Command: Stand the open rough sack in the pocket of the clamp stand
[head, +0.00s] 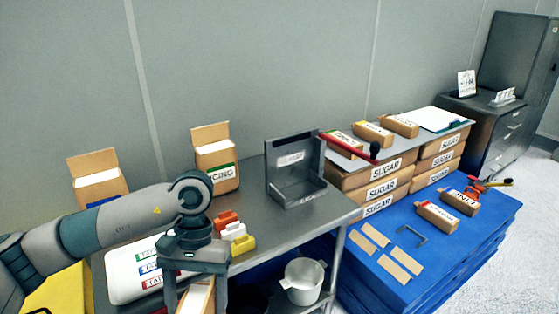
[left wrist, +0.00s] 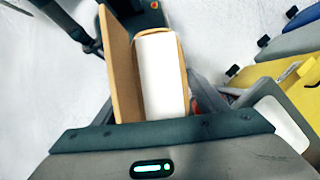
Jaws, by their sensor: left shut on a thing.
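My left gripper (head: 196,283) points down at the bottom of the head view, at the near side of the steel table. It is shut on an open brown sack (head: 197,300) with a raised flap. The left wrist view shows the same sack (left wrist: 122,70) with a white inside; its label is hidden, so I cannot tell its kind. The grey clamp stand (head: 290,195), with a tall back plate and a white label, stands empty on the table, to the right of the gripper. My right gripper is not in view.
Two other open sacks stand at the back of the table, one marked ICING (head: 223,178) and one at left (head: 98,162). SUGAR packs (head: 383,188) are stacked at right.

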